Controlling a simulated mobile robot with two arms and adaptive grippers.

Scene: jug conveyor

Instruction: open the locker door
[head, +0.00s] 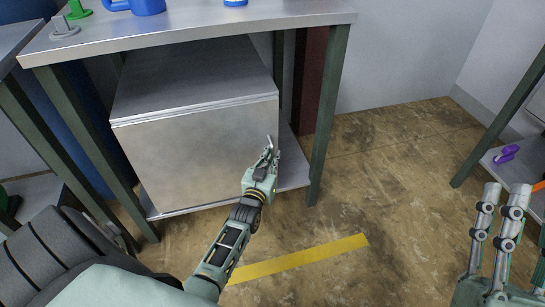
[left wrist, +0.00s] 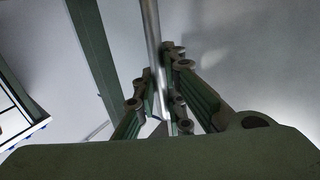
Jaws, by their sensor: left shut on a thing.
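The locker is a grey metal box under the workbench, its top (head: 190,80) showing in the head view. Its plain door (head: 195,155) faces me and looks flush with the box. A thin upright handle (head: 269,142) is at the door's right edge. My left gripper (head: 268,158) is shut on this handle. In the left wrist view, the handle (left wrist: 151,35) is a round metal bar running between the fingers; their contact with it is partly hidden. My right gripper (head: 503,205) is at the lower right of the head view, fingers apart and empty, away from the locker.
The metal workbench (head: 200,22) stands over the locker, with a dark green leg (head: 330,110) just right of the handle. A blue jug (head: 148,6) is on it. A shelf with a purple item (head: 505,154) is at right. The floor with a yellow stripe (head: 300,258) is clear.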

